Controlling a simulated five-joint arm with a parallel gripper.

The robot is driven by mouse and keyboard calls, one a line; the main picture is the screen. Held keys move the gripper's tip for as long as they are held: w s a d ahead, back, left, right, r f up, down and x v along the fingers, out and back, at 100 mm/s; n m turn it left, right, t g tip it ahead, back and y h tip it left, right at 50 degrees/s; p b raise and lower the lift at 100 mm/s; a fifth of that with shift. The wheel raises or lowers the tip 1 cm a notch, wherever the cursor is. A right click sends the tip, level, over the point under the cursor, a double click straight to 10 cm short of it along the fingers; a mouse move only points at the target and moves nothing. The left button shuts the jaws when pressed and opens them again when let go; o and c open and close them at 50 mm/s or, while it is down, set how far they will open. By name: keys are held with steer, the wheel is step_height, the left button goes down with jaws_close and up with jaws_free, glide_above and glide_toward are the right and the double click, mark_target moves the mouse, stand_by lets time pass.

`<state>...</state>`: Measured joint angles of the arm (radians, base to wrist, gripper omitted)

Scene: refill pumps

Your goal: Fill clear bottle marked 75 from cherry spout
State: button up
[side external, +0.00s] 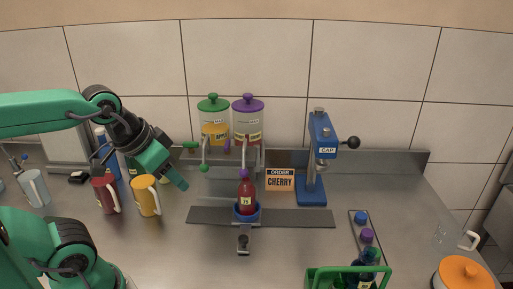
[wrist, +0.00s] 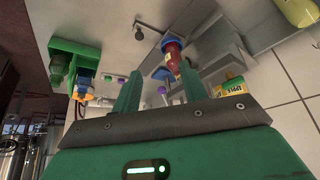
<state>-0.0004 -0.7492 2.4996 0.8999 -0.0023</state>
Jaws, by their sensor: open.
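The bottle (side external: 246,197) stands upright in a blue holder (side external: 247,216) on the dark rail. It looks clear-walled and full of red liquid, with a small pale label that seems to read 75. The purple spout tip (side external: 244,174) is right above its mouth; whether they touch is unclear. The purple-lidded tank (side external: 248,120) behind holds a little red liquid. In the wrist view the red bottle (wrist: 173,56) shows beyond the fingertips. My gripper (side external: 178,182) is open and empty, left of the bottle and apart from it; its two fingers also show in the wrist view (wrist: 160,88).
A green-lidded tank (side external: 213,120) stands left of the purple one. A maroon mug (side external: 105,195) and a yellow mug (side external: 146,196) stand near my gripper. A blue cap press (side external: 318,160) and an order sign reading CHERRY (side external: 280,180) are to the right. A green crate (side external: 320,278) holds bottles.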

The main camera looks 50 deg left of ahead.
steer(key=w+r+n+g, duration=0.2)
steer(key=w+r+n, duration=0.15)
steer(key=w, duration=0.35)
steer(key=n+g, duration=0.3)
steer(key=n, duration=0.1)
glide_above(243, 158)
steer(key=shift+s+a+r+m, duration=0.1)
steer(key=shift+a+m, duration=0.1)
steer(key=shift+m, duration=0.05)
steer(key=shift+d+f, duration=0.2)
steer(key=shift+f, duration=3.7)
